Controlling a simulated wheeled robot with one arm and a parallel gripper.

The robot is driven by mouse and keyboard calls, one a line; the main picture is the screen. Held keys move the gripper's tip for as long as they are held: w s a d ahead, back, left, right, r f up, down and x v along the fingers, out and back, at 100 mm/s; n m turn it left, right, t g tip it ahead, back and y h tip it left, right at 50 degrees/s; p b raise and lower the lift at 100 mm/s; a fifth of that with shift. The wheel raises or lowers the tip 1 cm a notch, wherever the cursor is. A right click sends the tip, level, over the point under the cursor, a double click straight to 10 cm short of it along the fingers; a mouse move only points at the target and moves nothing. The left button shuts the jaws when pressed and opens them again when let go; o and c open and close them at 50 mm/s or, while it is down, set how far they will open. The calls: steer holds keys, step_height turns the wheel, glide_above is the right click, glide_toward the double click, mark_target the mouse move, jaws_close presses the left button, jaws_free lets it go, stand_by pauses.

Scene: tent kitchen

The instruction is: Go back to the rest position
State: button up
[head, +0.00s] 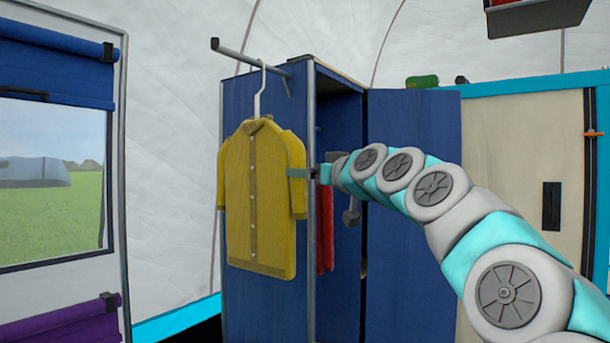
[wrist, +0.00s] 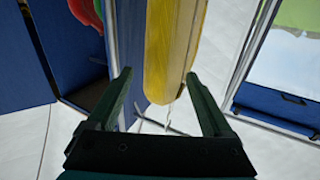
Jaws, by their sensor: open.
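My arm reaches in from the right in the head view. The yellow shirt (head: 255,205) hangs upright on a white hanger (head: 259,95) from a rod at the wardrobe's side. The shirt also shows in the wrist view (wrist: 172,45), beyond and between the fingertips. Whether a finger touches it, I cannot tell.
The blue wardrobe (head: 238,300) stands behind the shirt with its door (head: 412,240) open, close to my arm. A red garment (head: 325,225) hangs inside. The grey rod (head: 240,60) sticks out to the left. A window (head: 50,180) is at the left, a cream panel (head: 520,150) at the right.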

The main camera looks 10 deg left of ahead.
steer(key=s+d+f+m+g+h, duration=0.1)
steer(key=s+d+f+g+h, duration=0.2)
steer(key=s+f, duration=0.55)
steer(key=s+d+f+g+h+p, duration=0.15)
steer(key=s+d+f, duration=0.35)
steer(key=f, duration=0.6)
steer(key=s+d+f+m+g+h+b, duration=0.1)
steer(key=s+d+f+g+h, duration=0.15)
steer(key=s+f, duration=0.6)
steer(key=s+d+f+m+g+h, duration=0.2)
steer(key=s+d+f+m+g, duration=0.1)
steer(key=s+d+f, duration=0.6)
steer(key=s+d+f+m+g+h+p, duration=0.1)
steer(key=s+d+f+m+g+h, duration=0.2)
steer(key=s+d+f, duration=0.7)
steer(key=s+f+g, duration=0.2)
steer(key=s+f, duration=0.1)
steer(key=s, duration=0.4)
steer(key=shift+c, duration=0.2)
